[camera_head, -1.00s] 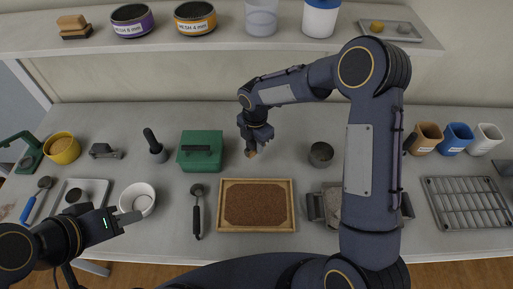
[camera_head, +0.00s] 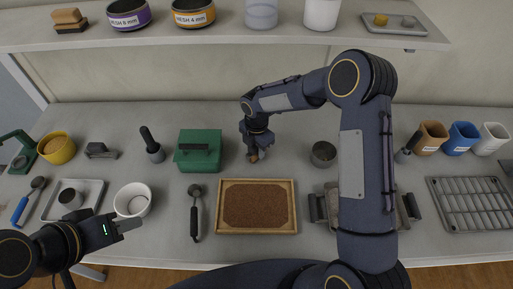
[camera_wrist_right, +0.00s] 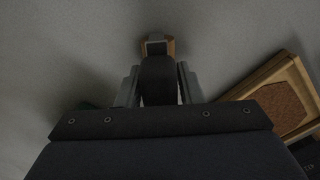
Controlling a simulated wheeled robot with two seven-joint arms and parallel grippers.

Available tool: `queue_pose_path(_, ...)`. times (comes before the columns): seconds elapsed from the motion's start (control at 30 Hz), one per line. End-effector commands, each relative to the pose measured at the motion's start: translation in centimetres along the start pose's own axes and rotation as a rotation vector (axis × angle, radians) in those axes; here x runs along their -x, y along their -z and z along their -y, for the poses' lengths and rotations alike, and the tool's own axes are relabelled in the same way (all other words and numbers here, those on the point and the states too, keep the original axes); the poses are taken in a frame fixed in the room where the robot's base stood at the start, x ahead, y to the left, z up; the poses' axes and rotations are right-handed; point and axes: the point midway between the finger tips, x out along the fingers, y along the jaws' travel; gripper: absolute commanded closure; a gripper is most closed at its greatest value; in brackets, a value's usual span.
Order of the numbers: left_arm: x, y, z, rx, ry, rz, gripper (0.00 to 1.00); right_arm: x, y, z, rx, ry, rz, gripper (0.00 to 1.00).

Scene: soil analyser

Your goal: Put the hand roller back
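The hand roller appears to be the tool at my right gripper (camera_head: 257,152). Its dark handle (camera_wrist_right: 159,80) lies between the two fingers in the right wrist view, with a grey bracket and a wooden end beyond. Only its brown end (camera_head: 254,157) shows below the gripper in the head view. Thin light strips flank the handle, so I cannot tell whether the fingers press on it. Whether the roller touches the table is also unclear. My left gripper (camera_head: 128,226) is low at the left, just in front of the white bowl (camera_head: 121,208); its finger gap is not clear.
The wooden soil tray (camera_head: 226,232) lies in front of my right gripper, also at right in the wrist view (camera_wrist_right: 290,65). A green box (camera_head: 200,158) stands to the left, a grey cup (camera_head: 323,154) to the right. The table behind the gripper is clear.

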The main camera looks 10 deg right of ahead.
Motion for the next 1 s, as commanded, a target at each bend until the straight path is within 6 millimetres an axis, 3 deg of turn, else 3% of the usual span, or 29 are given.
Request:
queue_pose_path(0.13, 0.0, 0.0, 0.0, 0.0, 0.0, 0.0, 0.64, 0.0, 0.0, 0.0, 0.0, 0.0, 0.0, 0.49)
queue_pose_path(0.47, 0.5, 0.2, -0.2, 0.0, 0.0, 0.0, 0.64, 0.6, 0.0, 0.0, 0.0, 0.0, 0.0, 0.49)
queue_pose_path(0.57, 1.3, 0.7, -0.6, 0.0, 0.0, 0.0, 0.64, 2.1, 0.0, 0.0, 0.0, -0.002, 0.001, 0.49)
queue_pose_path(0.8, 3.9, 2.0, -1.8, 0.0, 0.0, 0.0, 0.64, 7.5, 0.0, 0.0, 0.0, -0.002, 0.001, 0.49)
queue_pose_path(1.0, 3.2, 1.6, -1.5, 0.0, 0.0, 0.0, 0.64, 10.5, -0.1, -0.1, -0.001, -0.004, 0.002, 0.49)
